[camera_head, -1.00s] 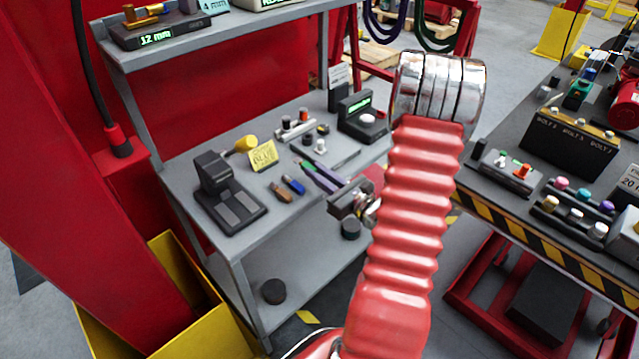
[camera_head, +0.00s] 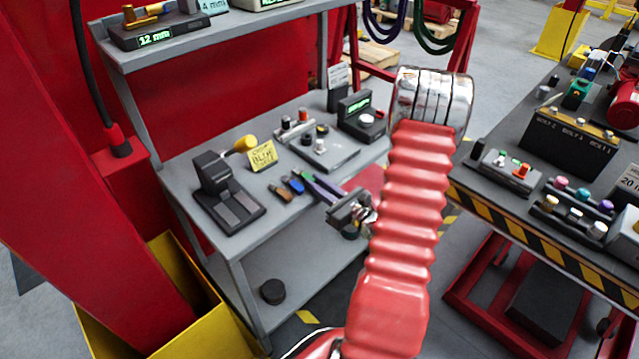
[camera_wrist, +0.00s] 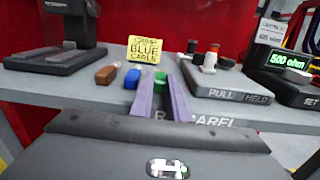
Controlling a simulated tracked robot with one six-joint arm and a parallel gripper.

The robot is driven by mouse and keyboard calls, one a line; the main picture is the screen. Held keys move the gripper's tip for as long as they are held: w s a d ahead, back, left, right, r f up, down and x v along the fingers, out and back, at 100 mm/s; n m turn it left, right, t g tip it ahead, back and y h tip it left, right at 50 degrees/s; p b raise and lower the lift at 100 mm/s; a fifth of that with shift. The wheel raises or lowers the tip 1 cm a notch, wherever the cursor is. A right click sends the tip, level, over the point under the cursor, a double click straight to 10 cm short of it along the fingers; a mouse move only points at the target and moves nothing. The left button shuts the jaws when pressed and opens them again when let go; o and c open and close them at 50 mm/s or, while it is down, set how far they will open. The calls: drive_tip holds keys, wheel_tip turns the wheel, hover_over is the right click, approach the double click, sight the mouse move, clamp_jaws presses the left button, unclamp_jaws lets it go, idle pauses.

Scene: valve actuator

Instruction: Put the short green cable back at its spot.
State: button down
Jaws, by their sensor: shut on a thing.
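My gripper (camera_head: 305,178) has two long purple fingers reaching in over the grey shelf. In the wrist view the gripper (camera_wrist: 160,80) is shut on the short green cable (camera_wrist: 160,78), a small green piece between its tips. In the head view only a bit of green (camera_head: 298,173) shows at the tips. A blue cable piece (camera_head: 293,185) lies just left of the green one, and a brown piece (camera_head: 280,193) lies left of that. I cannot tell whether the green cable touches the shelf.
The yellow sign reading "CRIMP BLUE CABLE" (camera_head: 262,156) stands behind the pieces. A black crimping tool with a yellow handle (camera_head: 227,190) is left. A grey pull tester (camera_head: 325,150) stands close on the right, with a "500 ohm" meter (camera_wrist: 290,72) beyond it.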

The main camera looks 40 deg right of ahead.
drive_tip(key=shift+f, duration=0.1)
drive_tip(key=c, duration=1.7)
unclamp_jaws()
drive_tip(key=s, duration=1.2)
drive_tip(key=shift+d, duration=0.15)
